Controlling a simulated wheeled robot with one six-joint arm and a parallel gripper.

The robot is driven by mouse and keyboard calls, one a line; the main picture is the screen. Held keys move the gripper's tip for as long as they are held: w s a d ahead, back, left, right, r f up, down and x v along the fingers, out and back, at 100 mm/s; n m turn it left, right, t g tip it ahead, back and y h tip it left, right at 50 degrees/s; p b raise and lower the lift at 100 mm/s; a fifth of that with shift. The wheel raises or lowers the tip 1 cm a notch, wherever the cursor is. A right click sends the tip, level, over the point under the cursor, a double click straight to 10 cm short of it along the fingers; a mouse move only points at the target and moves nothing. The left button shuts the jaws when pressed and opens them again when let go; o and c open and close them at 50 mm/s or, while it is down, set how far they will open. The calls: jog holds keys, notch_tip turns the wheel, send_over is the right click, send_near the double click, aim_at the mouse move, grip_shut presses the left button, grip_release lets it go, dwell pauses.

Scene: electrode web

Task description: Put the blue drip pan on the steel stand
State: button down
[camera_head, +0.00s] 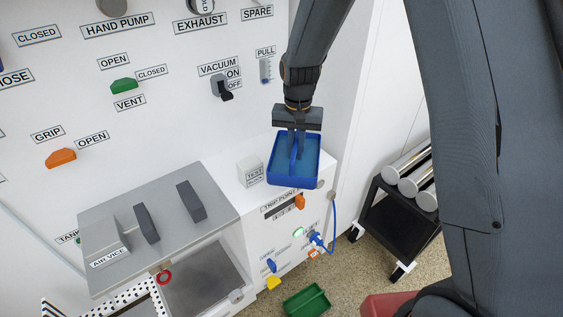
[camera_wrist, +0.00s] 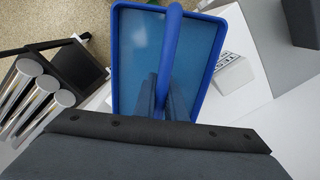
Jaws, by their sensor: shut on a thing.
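The blue drip pan (camera_head: 310,175) is a shallow rectangular tray with a raised bar across its middle. My gripper (camera_head: 297,145) is shut on that bar from above. The wrist view shows the pan (camera_wrist: 135,65) level under my fingers (camera_wrist: 163,100), with its floor empty. In the head view the pan is over the right part of the white cabinet top; I cannot tell whether it touches it. A grey metal-topped unit (camera_head: 165,240) marked AIR VICE stands to the left. I cannot tell for sure which thing is the steel stand.
A white TEST block (camera_head: 250,171) is close left of the pan. Two dark vice jaws (camera_head: 147,224) rise from the grey top. A black cart (camera_head: 395,225) with several metal cylinders stands right. A green tray (camera_head: 307,302) is low in front. A labelled wall panel rises behind.

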jog(key=f, duration=0.4)
jog(key=shift+s+a+p, duration=0.1)
jog(key=shift+a+p, duration=0.25)
jog(key=shift+p, duration=0.05)
jog(key=shift+f+p, duration=0.5)
jog(key=shift+f, duration=1.6)
jog(key=shift+f, duration=0.1)
jog(key=c, duration=1.8)
grip_release()
